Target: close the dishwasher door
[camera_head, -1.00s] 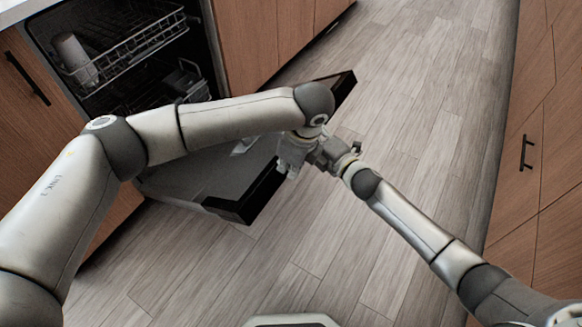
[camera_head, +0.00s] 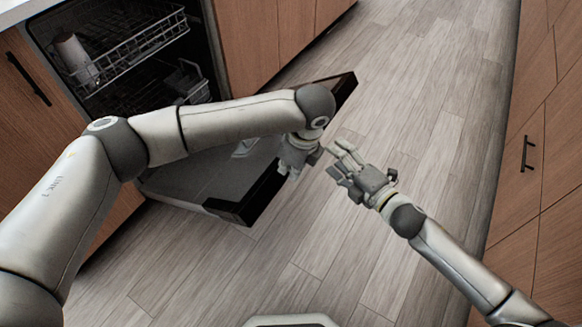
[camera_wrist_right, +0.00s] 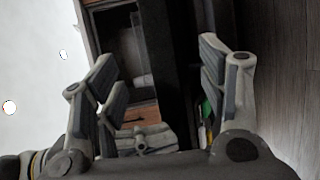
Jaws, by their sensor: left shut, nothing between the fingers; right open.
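The dishwasher door (camera_head: 195,178) is folded down and open in the head view. Its grey inner face is up, with a dark front edge. My left arm crosses over it and hides part of it. My left gripper (camera_head: 287,168) is shut and empty at the door's outer edge; I cannot tell whether it touches. My right gripper (camera_head: 337,163) is open and empty over the floor, just right of the left gripper and apart from the door. In the right wrist view, its spread fingers (camera_wrist_right: 160,80) have a dark upright band between them, probably the door's edge.
The dishwasher (camera_head: 205,50) stands open at the upper left, with an upper rack (camera_head: 135,45) holding a pale cup (camera_head: 72,52). Wooden cabinets flank it, and more cabinets (camera_head: 540,150) line the right side. The wooden floor (camera_head: 400,110) between is clear.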

